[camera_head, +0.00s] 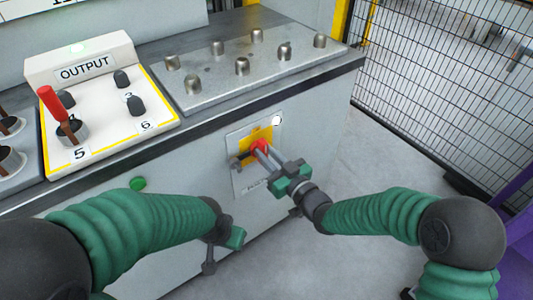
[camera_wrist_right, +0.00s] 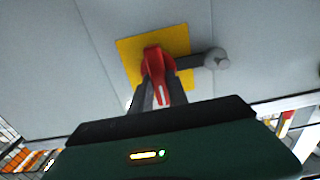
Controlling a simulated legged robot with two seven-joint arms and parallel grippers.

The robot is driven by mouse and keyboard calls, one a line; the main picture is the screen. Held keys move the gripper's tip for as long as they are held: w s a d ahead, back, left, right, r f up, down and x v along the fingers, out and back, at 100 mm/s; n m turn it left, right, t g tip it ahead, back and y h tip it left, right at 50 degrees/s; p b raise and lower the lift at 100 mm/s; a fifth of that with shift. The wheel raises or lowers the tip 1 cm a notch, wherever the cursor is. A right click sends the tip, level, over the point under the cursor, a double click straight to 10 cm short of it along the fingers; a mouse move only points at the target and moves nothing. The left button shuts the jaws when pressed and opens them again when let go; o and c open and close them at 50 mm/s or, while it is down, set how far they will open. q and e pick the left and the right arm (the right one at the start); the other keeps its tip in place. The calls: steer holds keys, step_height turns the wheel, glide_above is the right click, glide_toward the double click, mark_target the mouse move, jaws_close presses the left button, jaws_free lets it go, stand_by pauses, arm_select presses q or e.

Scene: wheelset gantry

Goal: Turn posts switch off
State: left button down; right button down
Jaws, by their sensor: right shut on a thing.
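The posts switch is a red rotary handle (camera_head: 259,145) on a yellow plate (camera_head: 243,140), on the front of the grey cabinet. My right gripper (camera_head: 262,152) reaches it from the lower right and is shut on the red handle. In the right wrist view the red handle (camera_wrist_right: 153,60) stands between the two dark fingers (camera_wrist_right: 158,85), roughly upright in the picture, with the yellow plate (camera_wrist_right: 180,42) behind it. The label under the switch is partly hidden. My left gripper (camera_head: 209,262) hangs low before the cabinet, away from the switch; its finger opening is unclear.
A grey lever with a round end (camera_wrist_right: 216,58) sticks out beside the yellow plate. Above are an OUTPUT box (camera_head: 95,120) and a metal plate with several knobs (camera_head: 205,88). A mesh fence (camera_head: 450,80) stands right.

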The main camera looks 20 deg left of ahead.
steer(key=shift+n, duration=0.3)
stand_by(0.7)
steer(key=shift+s+a+f+n+b, duration=0.2)
steer(key=shift+f+n+b, duration=0.1)
steer(key=shift+n+b, duration=2.3)
steer(key=shift+s+a+f+n+b, duration=0.1)
steer(key=shift+s+f+n+b, duration=0.2)
steer(key=shift+n+b, duration=2.3)
steer(key=shift+s+a+f+n+b, duration=0.15)
steer(key=shift+f+n+b, duration=0.2)
steer(key=shift+n+b, duration=2.25)
steer(key=shift+n+p, duration=0.95)
steer(key=shift+n, duration=0.05)
steer(key=c, duration=1.3)
jaws_free()
steer(key=shift+w+r, duration=0.1)
steer(key=shift+r, duration=0.1)
